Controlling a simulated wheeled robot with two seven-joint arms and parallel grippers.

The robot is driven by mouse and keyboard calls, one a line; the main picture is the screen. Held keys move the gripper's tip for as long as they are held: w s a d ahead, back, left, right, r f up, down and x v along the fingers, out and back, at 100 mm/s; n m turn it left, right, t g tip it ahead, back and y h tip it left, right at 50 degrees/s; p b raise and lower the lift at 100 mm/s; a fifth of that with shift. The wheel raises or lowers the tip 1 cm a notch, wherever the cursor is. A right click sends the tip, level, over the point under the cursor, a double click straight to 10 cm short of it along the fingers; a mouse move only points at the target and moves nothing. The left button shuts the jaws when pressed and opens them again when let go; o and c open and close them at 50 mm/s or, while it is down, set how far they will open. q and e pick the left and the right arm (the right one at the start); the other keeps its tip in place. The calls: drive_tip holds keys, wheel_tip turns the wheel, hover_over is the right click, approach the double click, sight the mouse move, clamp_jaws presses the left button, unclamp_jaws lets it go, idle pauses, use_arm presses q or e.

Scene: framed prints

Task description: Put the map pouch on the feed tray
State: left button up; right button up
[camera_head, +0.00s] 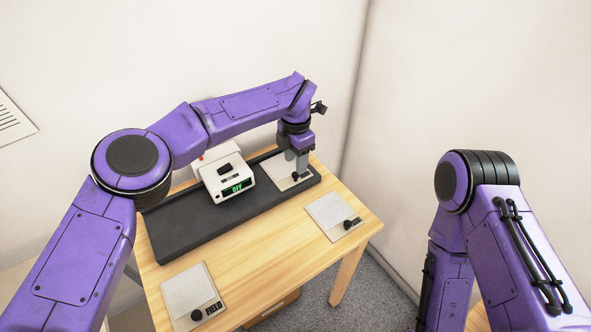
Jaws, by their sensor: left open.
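A pale square pouch (279,181) lies on the right end of the long dark feed tray (208,233), with a small black knob-like piece at its front edge. My left gripper (296,171) points down right over this pouch, its jaws open, close to the black piece; I cannot tell if they touch. A second pale pouch (327,212) lies on the bare table at the right, with a dark tag I cannot read. A third pouch (187,290) lies at the front left, tagged "FIELD". No map label is readable. My right gripper is out of frame.
A white machine (213,176) with a green lit display stands on the dark tray, left of my left gripper. The wooden table (264,252) is bare between the two front pouches. Walls stand close behind and to the right.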

use_arm(q)
wheel_tip(320, 180, up, 8)
drive_tip(key=shift+f, duration=0.2)
